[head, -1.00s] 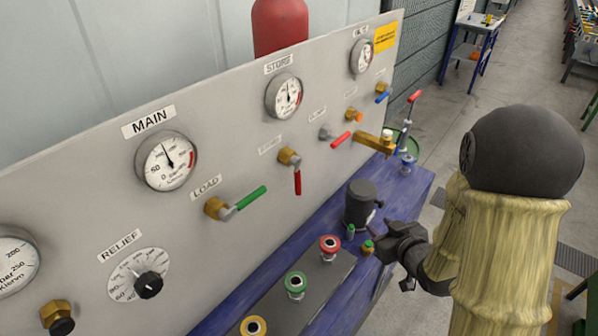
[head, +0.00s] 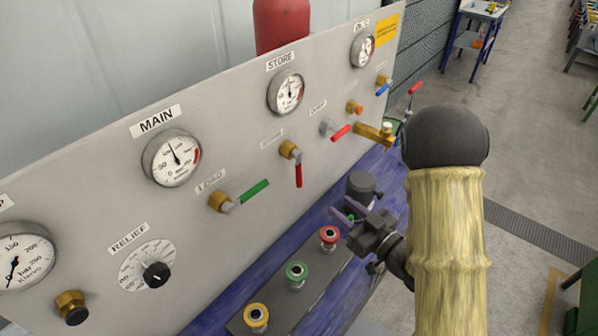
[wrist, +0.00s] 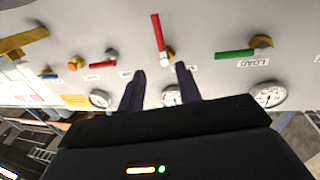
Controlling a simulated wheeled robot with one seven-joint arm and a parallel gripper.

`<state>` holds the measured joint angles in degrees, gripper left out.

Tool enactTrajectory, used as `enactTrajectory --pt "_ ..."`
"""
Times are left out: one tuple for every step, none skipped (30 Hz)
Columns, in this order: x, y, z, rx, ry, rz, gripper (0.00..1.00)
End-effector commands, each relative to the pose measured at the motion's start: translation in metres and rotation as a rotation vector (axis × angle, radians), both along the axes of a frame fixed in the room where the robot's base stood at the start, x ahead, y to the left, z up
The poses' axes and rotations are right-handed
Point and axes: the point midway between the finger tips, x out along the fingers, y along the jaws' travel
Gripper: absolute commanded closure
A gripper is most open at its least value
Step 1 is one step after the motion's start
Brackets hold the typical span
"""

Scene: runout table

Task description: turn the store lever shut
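On the grey panel, a lever with a red handle (head: 298,175) hangs straight down from a brass valve (head: 290,150), below and right of a label too small to read surely. The gauge marked STORE (head: 286,92) is above it. In the wrist view, turned over, this red handle (wrist: 158,32) points up, just beyond the fingertips. My gripper (head: 343,210) is open and empty, below and right of the lever, apart from it. In the wrist view my gripper's two dark fingers (wrist: 160,80) stand spread, with a gauge showing between them.
A green lever (head: 255,191) marked LOAD is at left, and another red lever (head: 341,132) is at right. A dark cylinder (head: 361,188) stands behind my gripper.

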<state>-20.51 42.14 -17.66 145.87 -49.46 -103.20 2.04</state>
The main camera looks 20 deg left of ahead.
Motion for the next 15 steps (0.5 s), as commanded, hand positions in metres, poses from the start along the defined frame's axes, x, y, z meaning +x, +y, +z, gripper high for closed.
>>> enactTrajectory --pt "0.002 0.005 -0.001 0.001 -0.003 0.004 0.66" --pt "0.004 0.008 -0.001 0.000 -0.004 0.004 0.66" --pt "0.007 0.013 -0.002 0.000 -0.004 0.004 0.66" --pt "0.009 0.017 -0.001 0.001 -0.003 0.005 0.66" --pt "0.012 0.021 -0.001 0.002 -0.005 0.004 0.66" --pt "0.016 0.027 0.003 0.000 -0.001 0.005 0.66" --pt "0.019 0.031 0.003 0.000 0.000 0.005 0.66" --pt "0.022 0.035 0.004 0.001 -0.001 0.005 0.66" --pt "0.026 0.042 0.004 0.001 -0.001 0.005 0.66" --pt "0.028 0.046 0.004 0.000 0.000 0.005 0.66" --pt "0.032 0.050 0.004 0.000 0.000 0.004 0.66" --pt "0.036 0.056 0.004 0.000 0.000 0.004 0.66" --pt "0.039 0.061 0.004 0.001 -0.001 0.005 0.66" --pt "0.042 0.065 0.004 0.000 0.000 0.003 0.66" --pt "0.045 0.071 0.004 0.001 -0.001 0.004 0.66"
